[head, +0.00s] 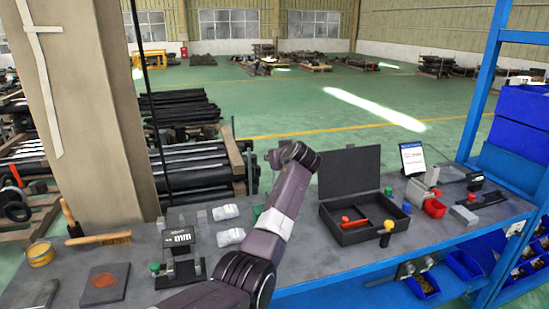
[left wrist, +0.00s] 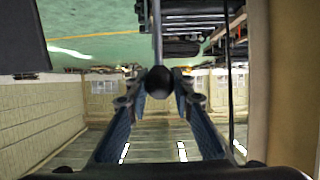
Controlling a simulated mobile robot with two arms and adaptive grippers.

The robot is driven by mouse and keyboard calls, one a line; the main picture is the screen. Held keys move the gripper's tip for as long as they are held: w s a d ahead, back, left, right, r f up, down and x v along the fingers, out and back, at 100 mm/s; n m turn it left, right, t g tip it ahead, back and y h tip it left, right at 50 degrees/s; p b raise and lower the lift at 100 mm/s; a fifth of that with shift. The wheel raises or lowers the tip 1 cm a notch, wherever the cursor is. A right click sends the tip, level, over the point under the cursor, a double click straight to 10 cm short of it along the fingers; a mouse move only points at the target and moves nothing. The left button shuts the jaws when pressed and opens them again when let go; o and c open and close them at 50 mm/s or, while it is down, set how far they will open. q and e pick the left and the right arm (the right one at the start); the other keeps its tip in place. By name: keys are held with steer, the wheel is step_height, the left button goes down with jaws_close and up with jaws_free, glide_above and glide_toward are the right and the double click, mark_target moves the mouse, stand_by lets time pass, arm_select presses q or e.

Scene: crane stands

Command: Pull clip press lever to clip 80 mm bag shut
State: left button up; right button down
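A thin dark rod, apparently the lever (head: 150,100), rises steeply at the left in the head view. Its top runs out of the picture. In the left wrist view, which looks upside down, a black ball knob (left wrist: 158,82) sits at the rod's end. My left gripper (left wrist: 160,86) has its fingers apart on either side of this knob, very close to it; firm contact does not show. Small pale bags (head: 230,236) lie on the bench beside a dark block marked "mm" (head: 178,238). Which one is the 80 mm bag I cannot tell. My right gripper is not in view.
A black fixture with a green knob (head: 178,268) stands on the grey bench. My arm crosses the middle.

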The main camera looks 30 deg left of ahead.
arm_select(q)
steer(key=o, duration=0.4)
steer(key=shift+w+a, duration=0.1)
steer(key=shift+o, duration=0.2)
steer(key=v, duration=1.2)
